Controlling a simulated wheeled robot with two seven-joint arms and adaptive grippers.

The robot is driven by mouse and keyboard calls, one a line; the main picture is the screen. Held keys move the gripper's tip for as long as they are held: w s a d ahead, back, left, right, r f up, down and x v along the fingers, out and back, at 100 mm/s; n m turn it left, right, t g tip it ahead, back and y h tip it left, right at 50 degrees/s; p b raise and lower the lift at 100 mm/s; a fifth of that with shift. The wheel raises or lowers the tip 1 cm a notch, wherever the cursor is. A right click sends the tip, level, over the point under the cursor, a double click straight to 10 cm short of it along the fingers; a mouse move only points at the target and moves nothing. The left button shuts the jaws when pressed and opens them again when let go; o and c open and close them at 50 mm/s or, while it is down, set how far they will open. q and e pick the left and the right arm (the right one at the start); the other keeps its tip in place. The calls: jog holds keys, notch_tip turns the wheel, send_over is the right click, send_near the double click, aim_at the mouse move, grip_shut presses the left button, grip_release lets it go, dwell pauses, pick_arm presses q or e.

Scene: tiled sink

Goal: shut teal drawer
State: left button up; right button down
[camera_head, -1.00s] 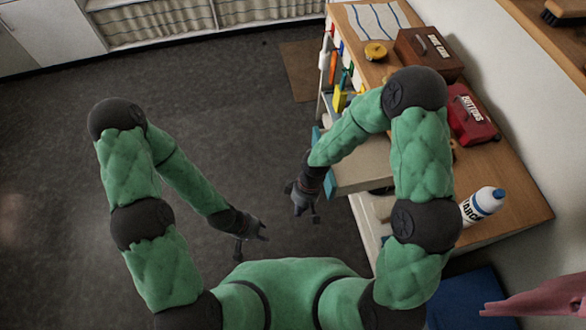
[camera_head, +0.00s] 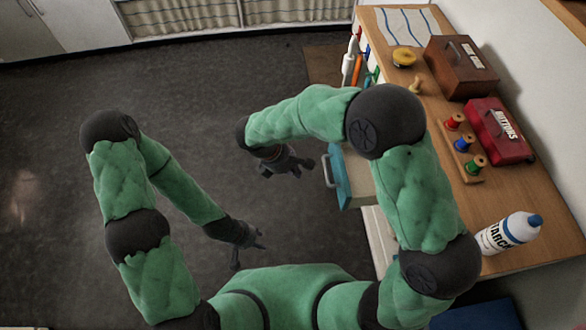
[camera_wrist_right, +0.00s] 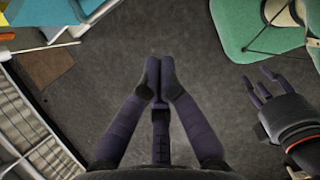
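The teal drawer (camera_head: 351,182) sticks out from the left side of the wooden bench in the head view, its teal front and pale handle (camera_head: 328,170) facing left. Part of its interior shows; my right arm passes above its far end. Teal panels (camera_wrist_right: 30,12) show at the top left of the right wrist view. My right gripper (camera_head: 297,167) is left of the drawer front, apart from it and empty. Its fingertips (camera_wrist_right: 158,72) are together in the wrist view. My left gripper (camera_head: 250,250) hangs over the floor at lower left, fingers spread and empty, also in the wrist view (camera_wrist_right: 258,92).
The bench top (camera_head: 435,190) holds a spool rack (camera_head: 463,147), a red buttons box (camera_head: 499,132), a brown box (camera_head: 461,68), a yellow tape (camera_head: 404,57) and a starch bottle (camera_head: 508,233). The dark floor (camera_head: 60,150) to the left is clear.

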pick_arm(q)
jog(key=shift+f+b, duration=1.55)
jog(key=shift+f, duration=0.25)
pick_arm(e)
jog(key=d+f, duration=0.4)
jog(key=d, duration=0.2)
jog(key=shift+w+d+f, duration=0.15)
jog(key=shift+d+f, duration=0.05)
pick_arm(q)
notch_tip(320, 180, up, 3)
jog(key=p, duration=0.3)
jog(key=shift+r, duration=0.2)
pick_arm(e)
jog(key=d, duration=2.5)
jog(key=shift+w+d, duration=0.4)
jog(key=a, duration=0.2)
jog(key=a+f, duration=0.1)
jog(key=a, duration=0.1)
pick_arm(q)
jog(key=r+p, duration=0.1)
jog(key=p, duration=0.1)
jog(key=s+a+r+p, duration=0.1)
jog(key=r, duration=0.1)
jog(key=shift+s+a+r+p, duration=0.1)
jog(key=shift+a+r+p, duration=0.1)
jog(key=shift+p, duration=0.2)
pick_arm(e)
jog(key=v, duration=1)
jog(key=shift+s+r, duration=0.1)
